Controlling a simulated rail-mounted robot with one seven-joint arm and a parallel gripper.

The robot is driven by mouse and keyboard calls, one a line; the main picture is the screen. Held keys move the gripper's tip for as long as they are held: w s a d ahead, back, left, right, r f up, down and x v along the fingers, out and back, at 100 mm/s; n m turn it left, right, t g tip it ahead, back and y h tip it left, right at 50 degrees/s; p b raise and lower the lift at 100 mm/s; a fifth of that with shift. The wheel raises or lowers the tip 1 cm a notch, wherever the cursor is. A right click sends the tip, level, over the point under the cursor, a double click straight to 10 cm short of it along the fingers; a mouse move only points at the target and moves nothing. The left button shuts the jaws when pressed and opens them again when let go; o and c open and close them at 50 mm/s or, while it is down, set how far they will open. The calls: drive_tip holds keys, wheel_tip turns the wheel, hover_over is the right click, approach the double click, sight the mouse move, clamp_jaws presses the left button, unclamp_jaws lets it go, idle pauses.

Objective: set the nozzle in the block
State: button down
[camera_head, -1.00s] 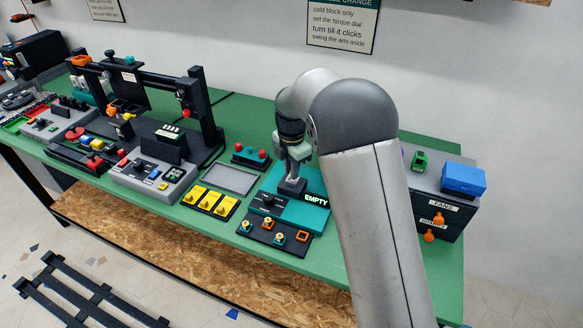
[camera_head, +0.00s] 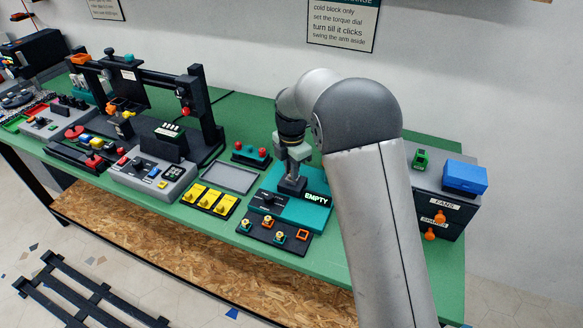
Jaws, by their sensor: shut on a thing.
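My gripper (camera_head: 292,168) points down over the dark block (camera_head: 291,186) on the teal station, which carries an "EMPTY" label (camera_head: 316,198). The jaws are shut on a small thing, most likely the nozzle. The nozzle itself is hidden by the fingers and too small to make out. I cannot tell whether it touches the block or is inside it. A dark nozzle rack (camera_head: 262,236) lies in front of the station. It holds several brass-coloured nozzles in coloured square seats. Its right orange seat (camera_head: 302,235) looks empty.
A dial (camera_head: 268,198) is on the station's left part. A grey tray (camera_head: 228,177) and yellow pieces (camera_head: 207,199) lie to the left. A red-and-teal knob stand (camera_head: 250,154) is behind. A drawer unit with a blue box (camera_head: 465,177) stands right of my arm.

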drive_tip(key=shift+f, duration=0.45)
drive_tip(key=c, duration=1.3)
unclamp_jaws()
drive_tip(key=shift+r, duration=0.1)
wheel_tip(320, 180, up, 17)
drive_tip(key=b, duration=0.1)
drive_tip(key=shift+r+b, duration=0.15)
drive_tip(key=shift+b, duration=0.2)
